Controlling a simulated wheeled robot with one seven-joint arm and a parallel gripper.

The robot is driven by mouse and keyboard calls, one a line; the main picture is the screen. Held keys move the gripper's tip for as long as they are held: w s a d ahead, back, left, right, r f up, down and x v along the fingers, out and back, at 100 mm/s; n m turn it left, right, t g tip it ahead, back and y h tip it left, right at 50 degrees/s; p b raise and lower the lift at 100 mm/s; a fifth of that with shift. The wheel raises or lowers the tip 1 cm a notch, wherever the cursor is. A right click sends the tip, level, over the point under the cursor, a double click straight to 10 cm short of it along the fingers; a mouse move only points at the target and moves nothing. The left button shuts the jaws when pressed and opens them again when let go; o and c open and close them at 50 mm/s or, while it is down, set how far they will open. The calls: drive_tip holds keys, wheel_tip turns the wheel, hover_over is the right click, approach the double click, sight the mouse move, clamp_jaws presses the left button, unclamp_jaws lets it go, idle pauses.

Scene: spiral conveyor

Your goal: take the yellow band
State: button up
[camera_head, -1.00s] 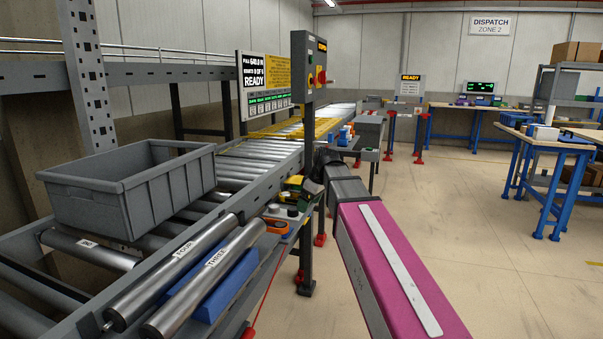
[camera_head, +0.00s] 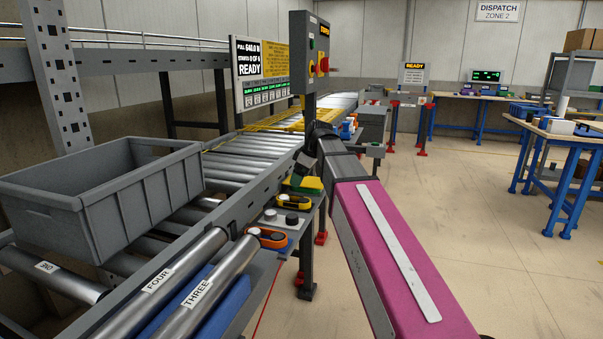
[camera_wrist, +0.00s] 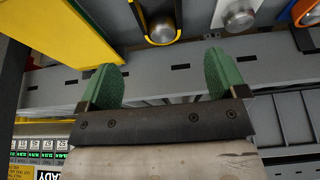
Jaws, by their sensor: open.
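The yellow band (camera_head: 294,203) lies on the narrow grey side shelf beside the conveyor, beyond the dark knobs and the orange band. In the wrist view the yellow band (camera_wrist: 146,36) shows at the top centre, looped close around a round metal post. My gripper (camera_wrist: 162,78) is open and empty, its two green-padded fingers apart. The band lies ahead of the fingertips, roughly between them in the picture, and is not touched. In the head view my gripper (camera_head: 303,164) is small and dark above the far end of the shelf.
An orange band (camera_head: 273,240) lies nearer on the shelf. A green-and-yellow piece (camera_head: 306,184) is just beyond the yellow band. A grey crate (camera_head: 150,212) sits on the rollers at left. A control post (camera_head: 309,85) stands close behind my gripper. Open floor lies right.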

sight(289, 199)
drive_tip(key=x, duration=0.9)
drive_tip(key=shift+a+f, duration=0.1)
drive_tip(key=shift+f, duration=0.25)
drive_tip(key=c, duration=1.1)
drive_tip(key=shift+r, duration=0.2)
drive_tip(key=shift+r, duration=1.65)
drive_tip(key=shift+r, duration=0.15)
wheel_tip(289, 199, up, 4)
drive_tip(key=shift+f, duration=0.15)
